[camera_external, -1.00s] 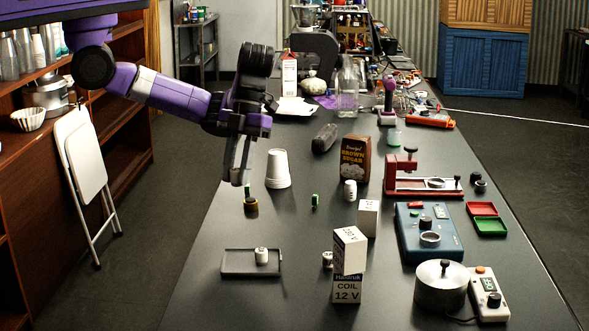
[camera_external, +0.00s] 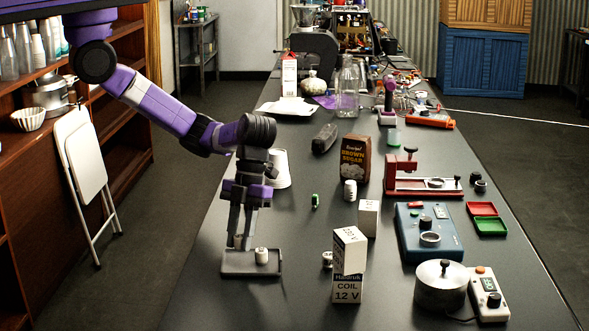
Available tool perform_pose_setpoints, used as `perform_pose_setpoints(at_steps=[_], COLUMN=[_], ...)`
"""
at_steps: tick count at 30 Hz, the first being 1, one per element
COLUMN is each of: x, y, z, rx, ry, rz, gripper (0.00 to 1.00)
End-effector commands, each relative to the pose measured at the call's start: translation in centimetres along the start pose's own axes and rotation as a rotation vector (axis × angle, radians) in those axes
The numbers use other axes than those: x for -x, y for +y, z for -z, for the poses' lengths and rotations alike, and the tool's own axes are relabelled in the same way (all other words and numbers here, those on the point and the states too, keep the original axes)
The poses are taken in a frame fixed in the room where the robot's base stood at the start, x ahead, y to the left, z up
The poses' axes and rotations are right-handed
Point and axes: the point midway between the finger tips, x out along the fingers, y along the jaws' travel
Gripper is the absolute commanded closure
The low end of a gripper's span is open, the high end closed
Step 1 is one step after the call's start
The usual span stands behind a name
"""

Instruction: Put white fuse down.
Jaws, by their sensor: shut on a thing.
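My gripper (camera_external: 240,243) points down over the left part of the dark grey tray (camera_external: 232,270), near the front left of the table. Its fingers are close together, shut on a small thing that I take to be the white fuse. The fingers hide most of it, and its shape is not clear. I cannot tell whether it touches the tray. A white cylinder (camera_external: 261,256) stands on the tray just right of the fingertips.
Right of the tray stand a small white cylinder (camera_external: 327,260) and the coil box (camera_external: 347,289) with a white box on it. A green piece (camera_external: 315,200) lies farther back. A white cup stack (camera_external: 281,170) stands behind my gripper. The table's front left is clear.

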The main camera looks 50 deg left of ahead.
Motion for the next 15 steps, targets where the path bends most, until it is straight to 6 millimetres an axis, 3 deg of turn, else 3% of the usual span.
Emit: perform_pose_setpoints(at_steps=[7,15], x=[-3.0,-3.2], y=[0.1,0.0], z=[-1.2,-1.3], rx=[0.003,0.000], ry=[0.001,0.001], rz=[-0.001,-0.001], gripper=[1.00,1.00])
